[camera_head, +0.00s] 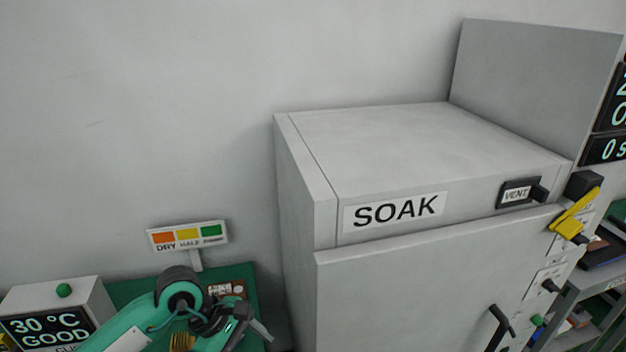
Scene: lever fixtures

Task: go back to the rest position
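My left arm, teal with dark joints, comes in at the bottom left. Its gripper (252,331) is small and partly cut off by the frame's lower edge, in front of a green mat (240,275). I cannot tell whether it is open or shut, and no held object is clear. My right gripper is not in view. A grey cabinet marked SOAK (395,212) stands right of the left gripper, apart from it. A yellow lever (575,212) sits at the cabinet's upper right corner.
A VENT switch (518,193) and a black door handle (498,327) are on the cabinet front. A display box (47,327) reads 30 °C GOOD at lower left. A colour-striped sign (188,236) stands behind my arm. Shelves (600,275) are at right.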

